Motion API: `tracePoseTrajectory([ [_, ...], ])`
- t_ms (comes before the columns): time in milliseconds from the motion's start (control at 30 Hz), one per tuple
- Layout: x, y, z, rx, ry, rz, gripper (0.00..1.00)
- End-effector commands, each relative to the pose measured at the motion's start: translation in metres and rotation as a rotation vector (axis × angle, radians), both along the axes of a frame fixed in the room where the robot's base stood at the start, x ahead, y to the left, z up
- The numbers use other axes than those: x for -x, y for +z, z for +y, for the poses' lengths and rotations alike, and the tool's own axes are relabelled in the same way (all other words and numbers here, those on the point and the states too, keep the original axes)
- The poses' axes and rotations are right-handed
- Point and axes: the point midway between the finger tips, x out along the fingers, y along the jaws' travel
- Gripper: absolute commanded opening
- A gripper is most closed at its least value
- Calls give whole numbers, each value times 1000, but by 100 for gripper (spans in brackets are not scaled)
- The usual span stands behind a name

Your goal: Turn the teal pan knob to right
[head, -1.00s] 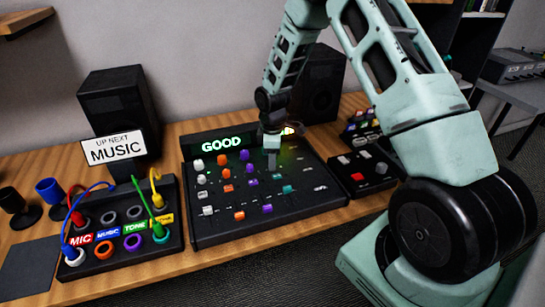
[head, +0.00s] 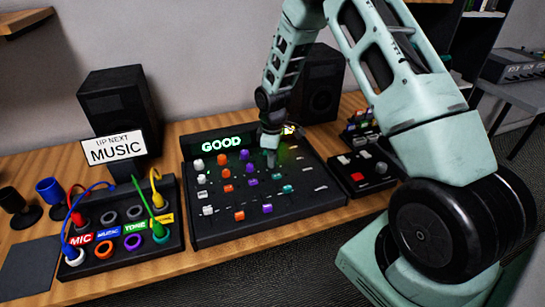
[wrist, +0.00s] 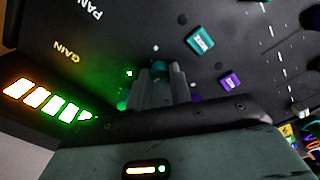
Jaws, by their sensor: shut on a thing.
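My gripper (head: 270,160) points down at the upper right of the black mixer board (head: 300,208), in the second knob row beside a purple knob (head: 248,167). Another teal piece (wrist: 123,103) shows beside the fingers. A teal knob or cap (wrist: 200,40) and a purple one (wrist: 230,79) stand apart from the fingers.
The lit GOOD display (head: 222,144) runs along the board's back edge. A cable box (head: 108,268) with plugged cables stands left. A small button box (head: 362,172) stands right. Two dark speakers (head: 118,105) (head: 318,85) are behind. White and orange knobs crowd the board.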

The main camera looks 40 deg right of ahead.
Motion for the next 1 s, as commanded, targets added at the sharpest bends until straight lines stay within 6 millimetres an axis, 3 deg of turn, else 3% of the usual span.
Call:
tracePoseTrajectory([
  [1000,-1,2,0,1,-952,-2,0],
])
